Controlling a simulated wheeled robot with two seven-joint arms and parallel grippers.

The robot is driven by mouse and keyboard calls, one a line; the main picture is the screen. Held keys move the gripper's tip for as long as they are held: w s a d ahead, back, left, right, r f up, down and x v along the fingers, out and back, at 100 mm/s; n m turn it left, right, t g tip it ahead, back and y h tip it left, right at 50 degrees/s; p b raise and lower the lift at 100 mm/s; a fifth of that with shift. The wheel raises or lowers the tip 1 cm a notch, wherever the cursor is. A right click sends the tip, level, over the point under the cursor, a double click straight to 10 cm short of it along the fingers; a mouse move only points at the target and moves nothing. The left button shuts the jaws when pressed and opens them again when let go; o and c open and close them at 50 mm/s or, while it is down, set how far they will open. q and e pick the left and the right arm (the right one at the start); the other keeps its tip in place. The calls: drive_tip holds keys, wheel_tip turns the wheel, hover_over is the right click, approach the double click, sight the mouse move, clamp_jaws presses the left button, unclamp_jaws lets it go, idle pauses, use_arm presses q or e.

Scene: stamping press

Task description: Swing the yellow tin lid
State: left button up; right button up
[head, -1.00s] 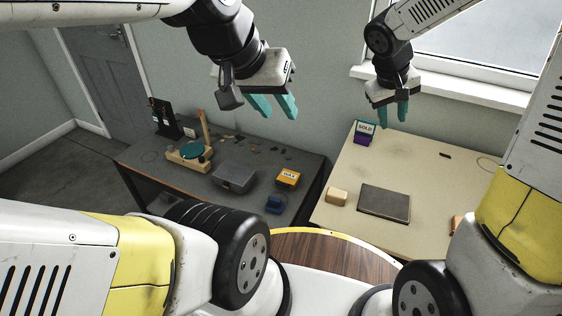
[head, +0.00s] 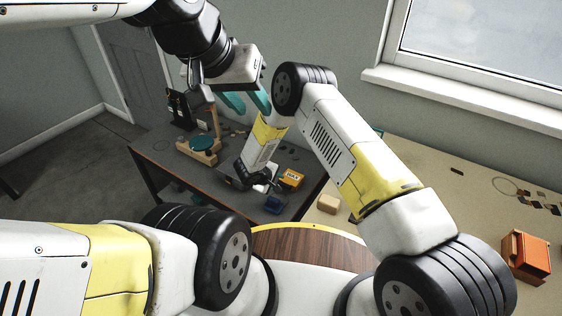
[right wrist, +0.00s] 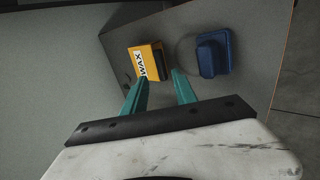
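The yellow tin (head: 292,179) with a white WAX label sits on the dark table. In the right wrist view the yellow tin (right wrist: 151,60) is just beyond my right gripper's fingertips, nearer the left finger. A dark patch shows on its right side. My right gripper (right wrist: 158,88) is open with nothing between its fingers. In the head view its fingers are hidden; the hand is low over the table, left of the tin. My left gripper (head: 247,105) is open and empty, high above the back of the dark table.
A blue block-like object (right wrist: 212,54) lies right of the tin in the right wrist view. The pale table (head: 400,165) holds a tan block (head: 328,204) and an orange box (head: 526,254).

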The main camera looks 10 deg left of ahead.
sight(283, 185)
drive_tip(key=x, duration=0.8)
drive_tip(key=shift+d+f, duration=0.1)
drive_tip(key=shift+f, duration=0.15)
drive_tip(key=shift+r, duration=0.15)
clamp_jaws()
